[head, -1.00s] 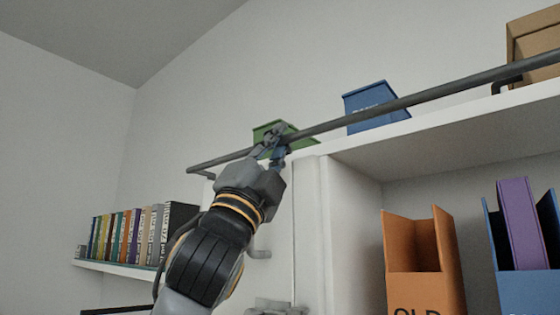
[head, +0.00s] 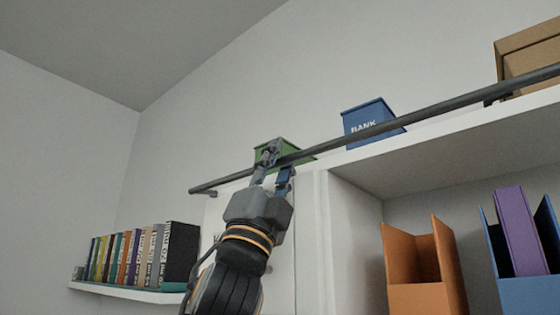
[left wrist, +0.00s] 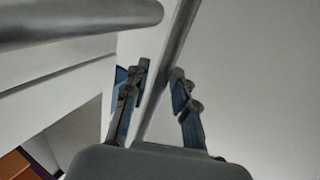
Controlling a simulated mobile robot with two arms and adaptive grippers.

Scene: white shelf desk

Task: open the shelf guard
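The shelf guard is a long dark grey bar (head: 430,112) along the front of the white top shelf (head: 400,152). It slants down to a free left end with a small bracket. My left gripper (head: 276,168) is at the bar's left part, seen from below. In the left wrist view, the two fingers (left wrist: 158,95) stand apart, and a grey bar (left wrist: 166,62) runs between them. I cannot tell whether either finger touches it. A thicker grey rod (left wrist: 70,22) crosses the upper left there, close to the camera. My right gripper is out of view.
On the top shelf stand a green box (head: 290,150) behind my fingers, a blue BANK box (head: 366,118) and a brown box (head: 530,52). Below are an orange file holder (head: 425,265) and a purple folder (head: 520,235). Books (head: 140,255) stand on a low shelf at left.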

